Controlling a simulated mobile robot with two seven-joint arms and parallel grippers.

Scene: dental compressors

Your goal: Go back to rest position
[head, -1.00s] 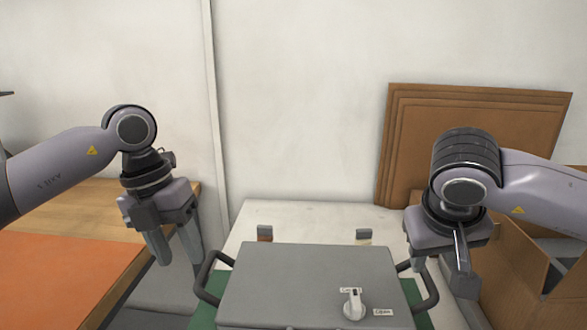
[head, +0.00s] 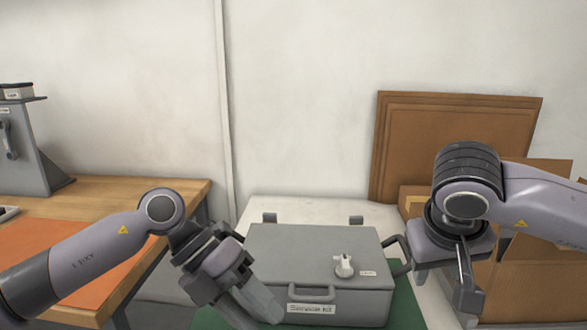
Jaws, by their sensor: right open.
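A closed grey case (head: 318,264) labelled "Service Kit" stands on a green mat (head: 404,308), with a white knob (head: 343,265) on its lid. My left gripper (head: 258,312) is low at the case's front left corner and hides part of it. Its fingers overlap in this view, so its opening does not show, and I cannot tell whether it touches the case. My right gripper (head: 445,284) is open and empty, pointing down just right of the case near its right side handle (head: 397,256).
A wooden table (head: 120,190) with an orange mat (head: 62,250) is at the left, with a grey stand (head: 28,150) on it. Flat brown cardboard (head: 455,130) leans on the wall behind cardboard boxes (head: 535,270) at the right. The wall space above the case is clear.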

